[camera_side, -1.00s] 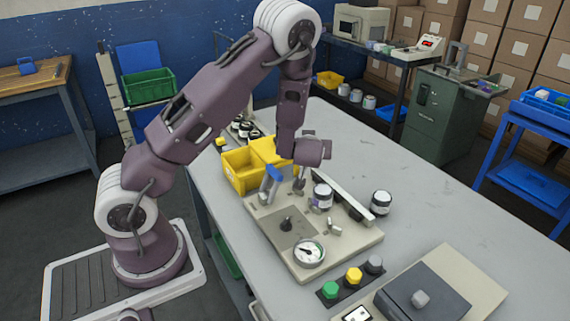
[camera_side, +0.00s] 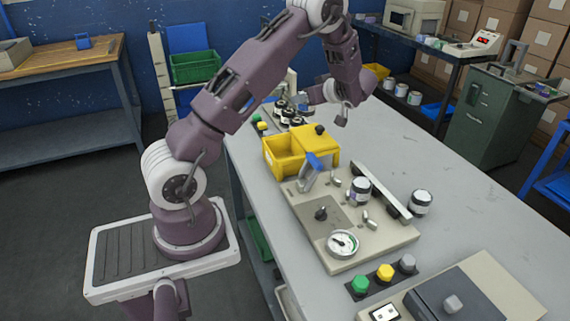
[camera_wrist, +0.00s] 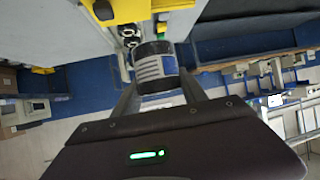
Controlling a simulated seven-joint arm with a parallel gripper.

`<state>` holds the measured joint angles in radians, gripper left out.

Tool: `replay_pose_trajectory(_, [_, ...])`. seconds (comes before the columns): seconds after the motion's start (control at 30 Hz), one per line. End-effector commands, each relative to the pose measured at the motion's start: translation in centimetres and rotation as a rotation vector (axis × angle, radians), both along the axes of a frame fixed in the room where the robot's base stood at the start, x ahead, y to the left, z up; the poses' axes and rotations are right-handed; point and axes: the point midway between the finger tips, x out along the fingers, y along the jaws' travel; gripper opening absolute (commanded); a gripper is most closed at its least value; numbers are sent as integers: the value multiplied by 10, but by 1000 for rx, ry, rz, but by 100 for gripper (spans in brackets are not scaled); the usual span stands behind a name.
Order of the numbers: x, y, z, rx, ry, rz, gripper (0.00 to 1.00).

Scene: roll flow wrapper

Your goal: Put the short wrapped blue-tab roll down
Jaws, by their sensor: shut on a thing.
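In the wrist view my gripper (camera_wrist: 160,93) is shut on a roll (camera_wrist: 155,68), a dark cylinder with a white striped label and a blue band, held between the two fingers. In the side view my gripper (camera_side: 318,97) is beyond the yellow bin, near a row of dark-and-white rolls (camera_side: 284,116) at the table's far left edge. The held roll cannot be told apart from these rolls there. Whether it touches anything is not clear.
A yellow bin (camera_side: 283,157) stands beside the beige fixture (camera_side: 372,243), which bears a roll (camera_side: 360,191) and a dial (camera_side: 343,243). Another roll (camera_side: 421,202) stands right of it. The grey table (camera_side: 440,150) is bare at the back right.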

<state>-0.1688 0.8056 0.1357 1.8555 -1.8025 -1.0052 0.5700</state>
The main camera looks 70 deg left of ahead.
Motion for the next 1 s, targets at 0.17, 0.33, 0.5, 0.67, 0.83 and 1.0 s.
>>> replay_pose_trajectory(0.17, [-49,15,-11,0,4,314,3])
replay_pose_trajectory(0.33, [-65,12,-33,-1,8,420,3])
replay_pose_trajectory(0.5, [-66,12,-72,1,7,424,3])
replay_pose_trajectory(0.67, [-65,12,-92,1,5,423,3])
replay_pose_trajectory(0.83, [-65,12,-119,1,4,421,3])
replay_pose_trajectory(1.0, [-65,12,-119,1,2,422,3])
